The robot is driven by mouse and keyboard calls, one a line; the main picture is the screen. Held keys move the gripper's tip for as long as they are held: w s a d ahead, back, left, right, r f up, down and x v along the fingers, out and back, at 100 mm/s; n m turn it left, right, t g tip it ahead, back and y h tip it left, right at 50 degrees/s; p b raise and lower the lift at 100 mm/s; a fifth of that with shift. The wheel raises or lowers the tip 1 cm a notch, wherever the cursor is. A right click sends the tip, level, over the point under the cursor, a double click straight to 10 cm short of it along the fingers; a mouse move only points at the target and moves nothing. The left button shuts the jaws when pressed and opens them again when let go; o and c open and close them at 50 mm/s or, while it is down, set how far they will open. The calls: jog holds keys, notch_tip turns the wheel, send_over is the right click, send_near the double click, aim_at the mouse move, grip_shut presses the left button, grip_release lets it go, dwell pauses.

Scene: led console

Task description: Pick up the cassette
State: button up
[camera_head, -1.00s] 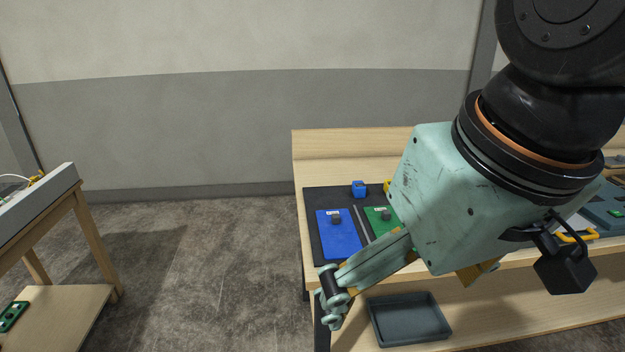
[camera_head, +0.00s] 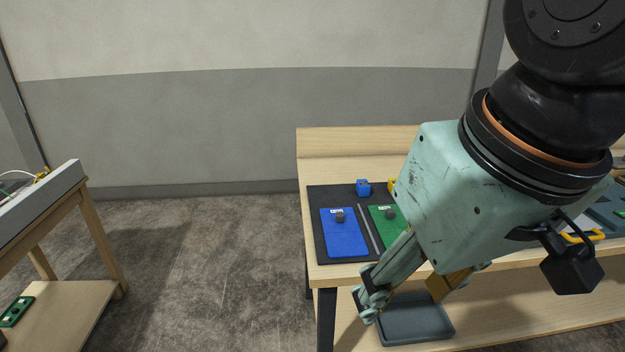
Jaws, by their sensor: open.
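I cannot tell for sure which thing is the cassette. Flat plates with small dark knobs and white labels lie on a black mat (camera_head: 313,204) on the workbench: a blue plate (camera_head: 343,240) and, right of it, a green plate (camera_head: 384,233). My arm partly covers the green plate and hides what lies further right. My gripper (camera_head: 412,294) is open, in front of the bench's front edge and over the grey tray in the picture. I see nothing between its fingers, though one finger is partly hidden.
A blue block (camera_head: 363,188) and a partly hidden yellow one (camera_head: 392,185) stand behind the plates. The grey tray (camera_head: 415,325) is on the lower shelf. A side table (camera_head: 90,235) at left has a green board (camera_head: 16,311) on its shelf. Floor between is clear.

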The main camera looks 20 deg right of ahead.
jog(key=shift+w+r, duration=0.1)
jog(key=shift+c, duration=0.2)
jog(key=w+d+r+m+g+p, duration=0.1)
jog(key=w+d+r+m+p, duration=0.25)
jog(key=w, duration=0.55)
jog(key=w+a+r+m+p, duration=0.1)
jog(key=w+r+m+p, duration=0.1)
jog(key=w+r+p, duration=0.5)
jog(key=m+g+p, duration=0.3)
jog(key=m+p, duration=1.2)
jog(key=p, duration=0.2)
send_over(363, 182)
notch_tip(363, 182, down, 18)
jog(key=shift+a+f, duration=0.1)
jog(key=shift+f, duration=0.05)
jog(key=shift+f+p, duration=0.5)
jog(key=shift+f, duration=3.7)
